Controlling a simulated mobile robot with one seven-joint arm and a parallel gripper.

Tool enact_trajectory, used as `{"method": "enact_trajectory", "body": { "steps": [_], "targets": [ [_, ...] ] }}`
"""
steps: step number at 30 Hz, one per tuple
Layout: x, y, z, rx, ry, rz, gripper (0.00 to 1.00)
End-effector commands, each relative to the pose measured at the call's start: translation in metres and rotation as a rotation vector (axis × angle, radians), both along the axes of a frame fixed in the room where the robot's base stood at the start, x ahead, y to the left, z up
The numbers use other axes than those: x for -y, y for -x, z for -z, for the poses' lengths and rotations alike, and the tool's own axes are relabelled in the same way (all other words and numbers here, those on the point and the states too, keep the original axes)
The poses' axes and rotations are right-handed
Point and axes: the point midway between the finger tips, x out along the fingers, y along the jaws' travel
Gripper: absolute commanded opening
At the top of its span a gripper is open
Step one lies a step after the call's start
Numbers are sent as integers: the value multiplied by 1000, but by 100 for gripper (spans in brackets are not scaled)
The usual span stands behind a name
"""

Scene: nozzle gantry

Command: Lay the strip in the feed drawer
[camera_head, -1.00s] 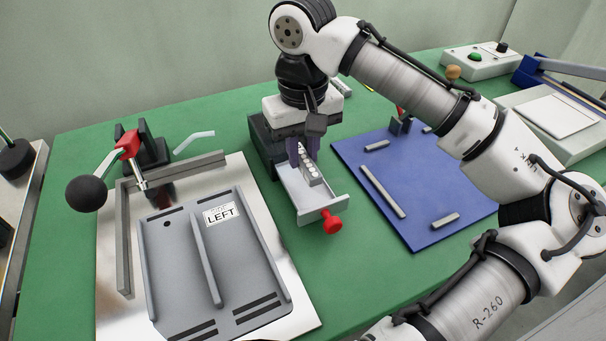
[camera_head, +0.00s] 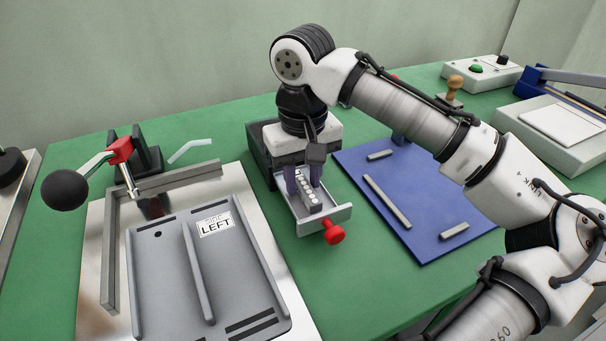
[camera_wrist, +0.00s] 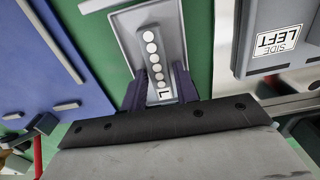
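The strip (camera_head: 314,200) is a narrow grey bar with a row of white dots that shrink along its length. It also shows in the wrist view (camera_wrist: 154,55), with an "L" mark at its near end. My gripper (camera_head: 303,187) points down over the feed drawer, its purple fingers (camera_wrist: 160,84) closed on both sides of the strip's near end. The feed drawer (camera_head: 340,215) is pulled open, a light grey tray with a red knob (camera_head: 334,232). The strip is within the drawer's outline, low between its walls; whether it touches the floor I cannot tell.
A grey plate labelled "LEFT" (camera_head: 160,285) lies left of the drawer, by a red clamp with a black ball handle (camera_head: 64,190). A blue board (camera_head: 430,225) with grey bars lies to the right. Green table is clear in front of the drawer.

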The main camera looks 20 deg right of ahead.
Motion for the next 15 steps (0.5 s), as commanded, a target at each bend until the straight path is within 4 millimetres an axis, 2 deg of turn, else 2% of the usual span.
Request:
{"method": "enact_trajectory", "body": {
  "steps": [8, 11, 15],
  "targets": [
    [0, 0, -6, 0, 1, 0, 30],
    [0, -1, -20, 2, 0, 0, 30],
    [0, -1, -51, 3, 0, 0, 30]
  ]
}}
